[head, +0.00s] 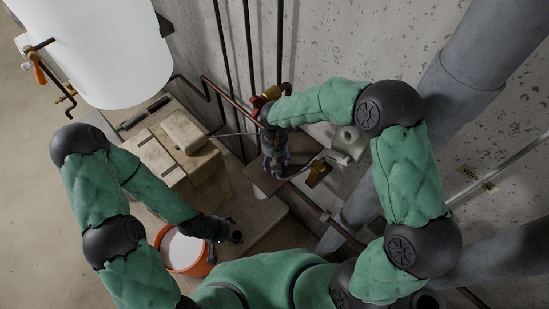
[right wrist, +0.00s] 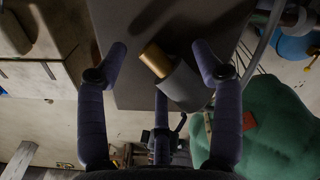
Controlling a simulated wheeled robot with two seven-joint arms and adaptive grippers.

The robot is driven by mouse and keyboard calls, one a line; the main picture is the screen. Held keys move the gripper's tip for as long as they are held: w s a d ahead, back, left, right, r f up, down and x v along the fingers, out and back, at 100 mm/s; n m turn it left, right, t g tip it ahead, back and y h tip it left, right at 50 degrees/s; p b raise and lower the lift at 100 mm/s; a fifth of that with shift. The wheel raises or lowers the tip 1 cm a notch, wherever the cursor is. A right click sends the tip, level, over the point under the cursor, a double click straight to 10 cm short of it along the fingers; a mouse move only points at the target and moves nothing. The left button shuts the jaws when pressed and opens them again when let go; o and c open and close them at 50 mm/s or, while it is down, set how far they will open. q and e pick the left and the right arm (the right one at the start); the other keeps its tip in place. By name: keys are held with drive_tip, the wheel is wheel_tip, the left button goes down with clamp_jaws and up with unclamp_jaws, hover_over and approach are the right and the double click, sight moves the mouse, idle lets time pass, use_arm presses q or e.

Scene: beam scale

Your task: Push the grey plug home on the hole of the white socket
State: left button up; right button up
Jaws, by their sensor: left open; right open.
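The grey plug (right wrist: 187,88), a short grey cylinder with a brass-coloured end (right wrist: 155,60), lies tilted between the fingers of my right gripper (right wrist: 160,52) in the right wrist view. The fingers are spread, with a visible gap to the plug on the left side. In the head view my right gripper (head: 276,163) points down over a brown board and hides the plug. A white fitting (head: 349,142), which looks like the socket, is right of it by the wall; its hole is not clear. My left gripper (head: 226,238) is open and empty, low beside the bucket.
An orange bucket (head: 163,238) with pale contents stands near my left gripper. Boxes (head: 150,150) stand left of the brown board (head: 262,185). A brown and gold block (head: 318,172) is right of my right gripper. Pipes (head: 248,60) and a large grey pipe (head: 480,55) flank the wall.

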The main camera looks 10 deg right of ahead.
sight(273, 161)
drive_tip(key=shift+r+b, duration=0.15)
drive_tip(key=shift+b, duration=0.15)
wheel_tip(273, 161, up, 10)
drive_tip(key=shift+a+r+p, duration=0.2)
drive_tip(key=shift+r+p, duration=0.05)
drive_tip(key=shift+p, duration=0.1)
